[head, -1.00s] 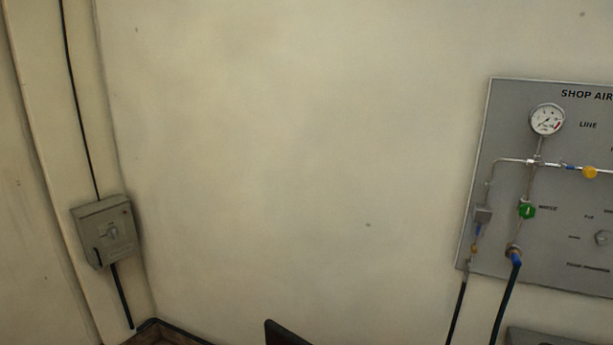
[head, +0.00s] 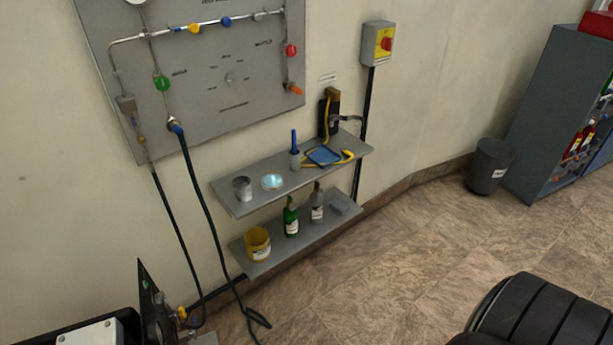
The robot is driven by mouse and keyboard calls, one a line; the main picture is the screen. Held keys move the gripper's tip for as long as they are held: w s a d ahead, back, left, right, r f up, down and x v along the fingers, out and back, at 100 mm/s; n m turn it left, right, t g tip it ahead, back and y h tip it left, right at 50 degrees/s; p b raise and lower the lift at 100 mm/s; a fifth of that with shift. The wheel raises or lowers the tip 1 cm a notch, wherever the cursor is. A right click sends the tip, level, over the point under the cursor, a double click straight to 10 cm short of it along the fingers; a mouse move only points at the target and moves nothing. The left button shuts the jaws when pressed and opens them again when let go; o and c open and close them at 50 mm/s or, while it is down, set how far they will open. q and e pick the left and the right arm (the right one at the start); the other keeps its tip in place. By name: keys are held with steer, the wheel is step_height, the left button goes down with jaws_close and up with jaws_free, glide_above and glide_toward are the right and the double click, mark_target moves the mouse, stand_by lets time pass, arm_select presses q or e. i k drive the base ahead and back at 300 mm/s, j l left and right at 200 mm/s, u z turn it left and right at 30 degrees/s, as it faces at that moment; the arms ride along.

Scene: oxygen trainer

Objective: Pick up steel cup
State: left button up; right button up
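A grey metal cup (head: 242,189), which looks like the steel cup, stands upright near the left end of the upper wall shelf (head: 228,206). A round pale blue dish (head: 272,182) sits just right of it, apart from it. Neither of my grippers shows in the head view, so I cannot tell their state.
A blue-handled tool (head: 295,150) and a blue tray (head: 323,156) with a yellow hose share the upper shelf. A yellow tub (head: 257,243) and bottles (head: 290,217) stand on the lower shelf (head: 300,240). Dark hoses hang at left. A black ribbed object (head: 540,310) is at lower right.

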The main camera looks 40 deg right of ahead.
mark_target(243, 185)
steer(key=z, duration=0.45)
steer(key=i+z, duration=0.1)
steer(key=z, duration=0.8)
steer(key=i+z, duration=0.1)
steer(key=z, duration=0.8)
steer(key=i+z, duration=0.1)
steer(key=z, duration=0.8)
steer(key=i+j+z, duration=0.1)
steer(key=j+z, duration=0.15)
steer(key=z, duration=0.15)
steer(key=j+z, duration=0.4)
steer(key=j+u, duration=0.15)
steer(key=u, duration=0.2)
steer(key=i+j+u, duration=0.15)
steer(key=u, duration=0.65)
steer(key=i+j+u, duration=0.1)
steer(key=u, duration=1.15)
steer(key=i+u, duration=0.1)
steer(key=u, duration=0.3)
